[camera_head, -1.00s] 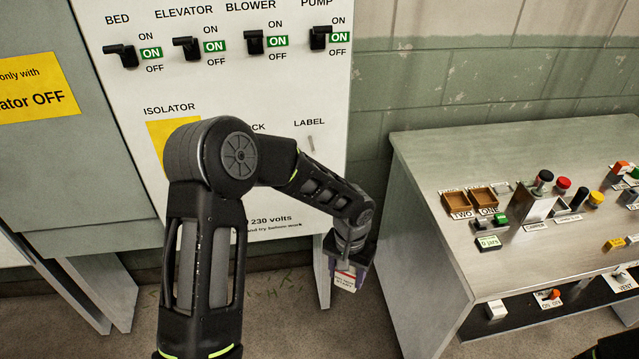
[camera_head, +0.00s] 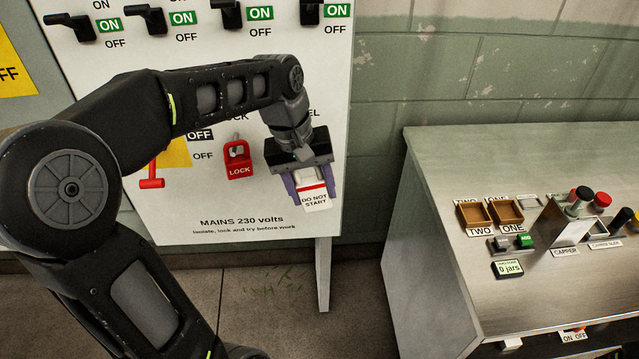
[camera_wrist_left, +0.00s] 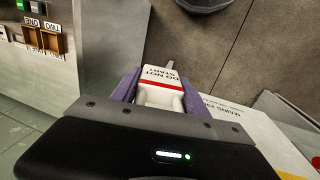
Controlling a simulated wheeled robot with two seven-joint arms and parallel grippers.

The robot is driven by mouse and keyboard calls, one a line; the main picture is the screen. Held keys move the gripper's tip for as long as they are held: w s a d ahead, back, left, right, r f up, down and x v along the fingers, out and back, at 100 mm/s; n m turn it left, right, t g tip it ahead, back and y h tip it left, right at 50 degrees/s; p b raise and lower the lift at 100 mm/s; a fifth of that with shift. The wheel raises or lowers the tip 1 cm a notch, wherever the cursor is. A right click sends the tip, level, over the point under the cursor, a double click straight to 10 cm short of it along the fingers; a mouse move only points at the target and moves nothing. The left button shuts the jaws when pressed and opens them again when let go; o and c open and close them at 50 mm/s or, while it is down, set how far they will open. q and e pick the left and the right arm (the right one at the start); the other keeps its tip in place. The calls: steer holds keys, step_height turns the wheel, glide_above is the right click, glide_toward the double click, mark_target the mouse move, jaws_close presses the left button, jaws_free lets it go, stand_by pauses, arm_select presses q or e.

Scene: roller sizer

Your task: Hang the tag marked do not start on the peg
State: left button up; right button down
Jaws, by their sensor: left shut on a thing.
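The white tag (camera_head: 315,197) marked DO NOT START, with a red band, is held between the purple fingers of my left gripper (camera_head: 309,188). It hangs with its lettering low, in front of the lower right of the white panel. In the left wrist view the tag (camera_wrist_left: 159,84) also sits between the fingers, and a small grey pin-like piece (camera_wrist_left: 170,66) shows just past its end. In the head view the peg under the LABEL lettering is hidden behind my left wrist. My right gripper is not in view.
A red padlock (camera_head: 239,163) hangs on the panel (camera_head: 190,215) left of the gripper, near a red isolator handle (camera_head: 152,172). Black switches line the panel's top. A metal console (camera_head: 440,180) with buttons and wooden trays stands at the right.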

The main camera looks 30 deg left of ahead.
arm_select(q)
steer(key=shift+w+a, duration=0.1)
steer(key=shift+w, duration=0.05)
steer(key=w+a+f+p, duration=0.1)
steer(key=w+a+p, duration=0.1)
steer(key=w+a, duration=0.4)
steer(key=shift+w+a+f+p, duration=0.2)
steer(key=shift+w+p, duration=0.15)
steer(key=shift+w, duration=0.65)
stand_by(0.5)
steer(key=shift+f, duration=0.2)
stand_by(0.5)
steer(key=o, duration=1.5)
steer(key=shift+a, duration=0.1)
steer(key=shift+r, duration=0.1)
